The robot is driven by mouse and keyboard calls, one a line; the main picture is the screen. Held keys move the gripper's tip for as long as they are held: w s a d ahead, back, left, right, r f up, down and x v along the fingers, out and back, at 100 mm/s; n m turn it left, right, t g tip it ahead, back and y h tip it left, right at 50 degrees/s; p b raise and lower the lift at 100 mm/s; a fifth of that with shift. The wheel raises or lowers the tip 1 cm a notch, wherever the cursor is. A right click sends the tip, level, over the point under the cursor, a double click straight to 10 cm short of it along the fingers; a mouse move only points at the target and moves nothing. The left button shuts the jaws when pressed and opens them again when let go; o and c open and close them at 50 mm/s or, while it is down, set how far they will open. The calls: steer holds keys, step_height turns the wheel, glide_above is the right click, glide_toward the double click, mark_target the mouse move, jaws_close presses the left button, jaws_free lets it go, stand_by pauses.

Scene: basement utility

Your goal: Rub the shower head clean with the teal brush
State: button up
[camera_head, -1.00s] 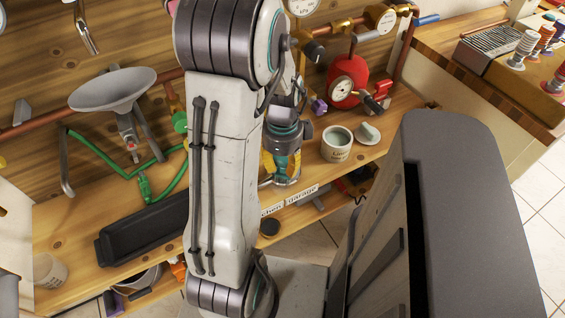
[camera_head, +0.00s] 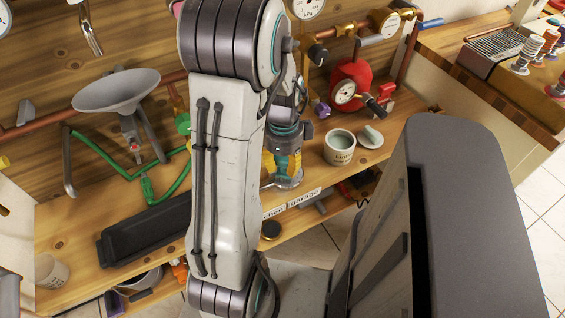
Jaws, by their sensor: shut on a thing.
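A wide grey dish-shaped head on a stem, which looks like the shower head (camera_head: 117,91), stands at the left above the wooden bench, its broad face upward. I see no teal brush that I can make out. My own arm crosses the middle of the view and hides part of the bench.
A green hose (camera_head: 165,190) loops beside the stem. A black tray (camera_head: 145,232) lies on the bench. Copper pipes run behind.

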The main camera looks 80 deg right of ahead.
steer(key=shift+d+p, duration=0.5)
steer(key=shift+d, duration=1.45)
steer(key=shift+w+d, duration=0.35)
steer(key=shift+d, duration=0.1)
steer(key=shift+s+a, duration=0.8)
